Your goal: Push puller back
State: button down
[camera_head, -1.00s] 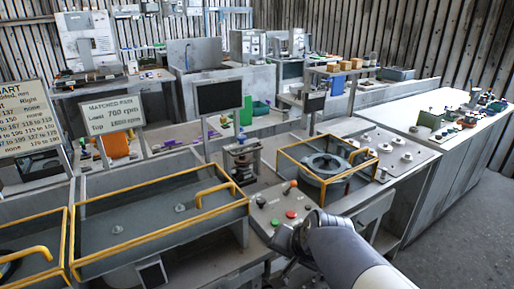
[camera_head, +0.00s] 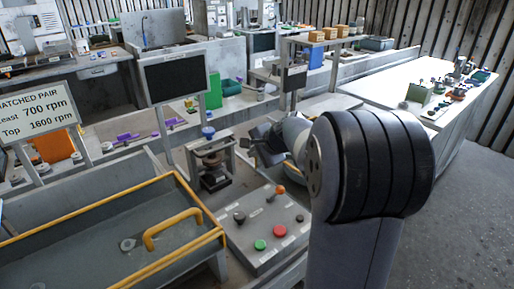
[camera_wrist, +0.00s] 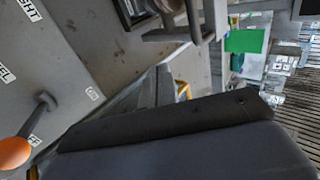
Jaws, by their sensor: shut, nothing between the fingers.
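A small press-like device (camera_head: 212,160) with a blue knob on top and dark plates stands on the bench in the head view; it may be the puller, but I cannot tell for certain. My gripper (camera_head: 263,143) is just right of this device, partly hidden behind my own arm, and looks shut and empty. I cannot tell whether it touches the device. In the wrist view, a dark part of my gripper (camera_wrist: 170,122) fills the lower middle, and part of a metal stand (camera_wrist: 185,22) shows at the top.
A grey control panel (camera_head: 258,228) with red and green buttons and an orange-tipped lever lies in front; it also fills the left of the wrist view (camera_wrist: 60,80). A yellow-railed basin (camera_head: 100,232) is at left. A dark screen (camera_head: 175,76) stands behind.

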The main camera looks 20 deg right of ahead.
aim_at(234, 152)
jog(key=shift+w+a+f+p, duration=0.35)
jog(key=shift+w+f, duration=0.2)
jog(key=shift+w, duration=0.65)
jog(key=shift+w+a+f+p, duration=0.25)
jog(key=shift+w+a+f, duration=0.25)
jog(key=shift+w, duration=0.7)
jog(key=shift+w+a+f+p, duration=0.35)
jog(key=shift+w+f, duration=0.2)
jog(key=shift+w, duration=0.65)
jog(key=w+a+p, duration=0.4)
jog(key=w+p, duration=0.3)
jog(key=w, duration=0.5)
jog(key=shift+w+r+p, duration=0.15)
jog(key=shift+p, duration=0.25)
